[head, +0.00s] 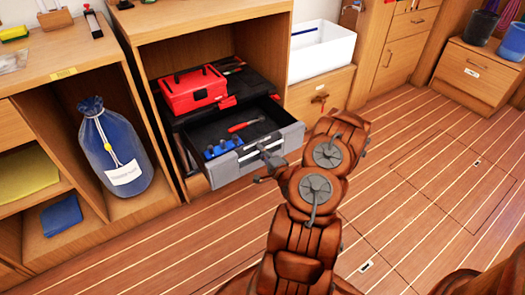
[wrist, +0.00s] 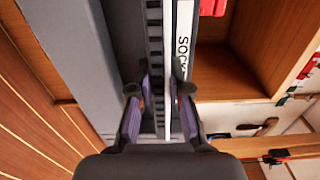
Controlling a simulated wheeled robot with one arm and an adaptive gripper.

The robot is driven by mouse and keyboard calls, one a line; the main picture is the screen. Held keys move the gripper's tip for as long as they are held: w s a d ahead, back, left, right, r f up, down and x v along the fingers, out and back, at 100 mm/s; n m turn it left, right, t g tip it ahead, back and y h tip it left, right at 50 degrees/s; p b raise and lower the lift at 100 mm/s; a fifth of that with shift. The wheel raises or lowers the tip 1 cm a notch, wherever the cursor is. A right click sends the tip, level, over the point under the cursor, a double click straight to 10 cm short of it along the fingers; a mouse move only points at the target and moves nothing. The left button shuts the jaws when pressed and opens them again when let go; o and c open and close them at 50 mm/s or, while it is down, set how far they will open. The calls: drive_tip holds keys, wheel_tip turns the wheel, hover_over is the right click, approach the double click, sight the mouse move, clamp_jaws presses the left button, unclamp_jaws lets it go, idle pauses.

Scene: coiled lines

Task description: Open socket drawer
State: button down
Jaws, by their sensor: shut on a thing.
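The socket drawer has a grey front (head: 228,166) and is pulled out of a wooden cabinet in the head view. Blue items (head: 222,148) and a red-handled tool (head: 244,124) lie inside it. In the wrist view a white label strip (wrist: 183,45) reads "SOCK", the rest hidden. My gripper (head: 266,162) is at the right part of the drawer front. The exact contact is partly hidden.
A red toolbox (head: 193,89) sits on a dark surface above the drawer. A blue bag (head: 113,148) stands in the left cubby. A white bin (head: 320,50) stands on the cabinet to the right. The plank floor (head: 420,190) at right is clear.

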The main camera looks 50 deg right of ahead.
drive_tip(key=c, duration=1.1)
unclamp_jaws()
drive_tip(key=shift+v, duration=6)
